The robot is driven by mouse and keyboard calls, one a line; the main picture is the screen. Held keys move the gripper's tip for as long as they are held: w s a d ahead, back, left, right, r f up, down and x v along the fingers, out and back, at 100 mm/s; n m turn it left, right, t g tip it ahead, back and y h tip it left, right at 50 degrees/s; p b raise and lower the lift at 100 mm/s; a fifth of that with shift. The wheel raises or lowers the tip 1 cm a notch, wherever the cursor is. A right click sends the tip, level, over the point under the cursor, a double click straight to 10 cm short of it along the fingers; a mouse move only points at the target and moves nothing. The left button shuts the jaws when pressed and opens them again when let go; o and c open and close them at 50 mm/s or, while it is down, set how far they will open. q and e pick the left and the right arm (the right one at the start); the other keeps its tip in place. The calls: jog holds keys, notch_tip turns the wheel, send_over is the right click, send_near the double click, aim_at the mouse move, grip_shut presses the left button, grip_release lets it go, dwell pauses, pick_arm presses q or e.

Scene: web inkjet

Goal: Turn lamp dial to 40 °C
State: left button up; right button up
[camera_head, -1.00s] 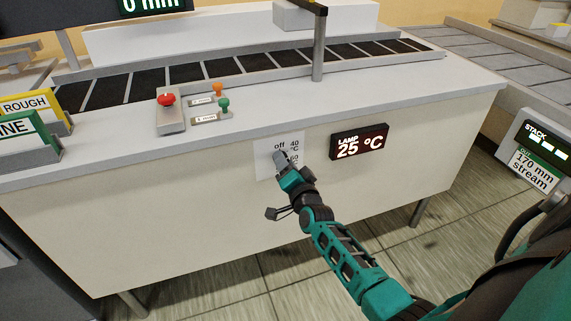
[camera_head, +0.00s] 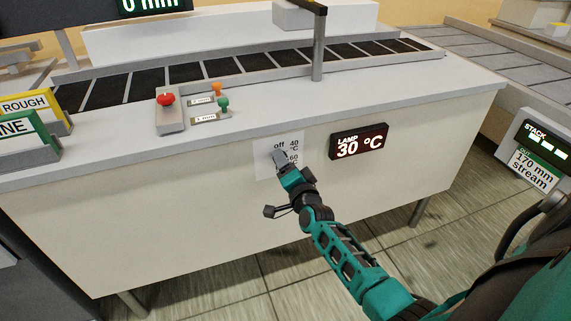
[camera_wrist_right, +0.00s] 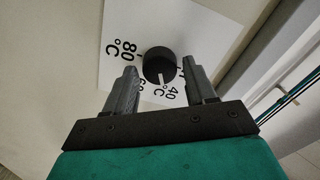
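The lamp dial is a round black knob (camera_wrist_right: 159,64) with a white pointer line, on a white label plate (camera_wrist_right: 117,20). In the right wrist view its pointer faces roughly the 40 °C mark. My right gripper (camera_head: 280,157) is at the plate on the bench front; it also shows in the wrist view (camera_wrist_right: 160,72). Its two fingers stand on either side of the knob, with a visible gap on each side, so it is open. In the head view the gripper hides the knob. The lamp display (camera_head: 358,142) reads 30 °C. My left gripper is not in view.
A red button box (camera_head: 170,110) and two small levers, orange and green (camera_head: 223,104), stand on the bench top (camera_head: 400,85). A stack display (camera_head: 540,150) stands at the right. The bench front around the plate is clear.

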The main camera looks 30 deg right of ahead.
jog(key=shift+o, duration=0.6)
jog(key=p+v, duration=0.2)
jog(key=v, duration=1.1)
jog(key=shift+w, duration=0.1)
jog(key=shift+a+p, duration=0.15)
jog(key=shift+p, duration=0.15)
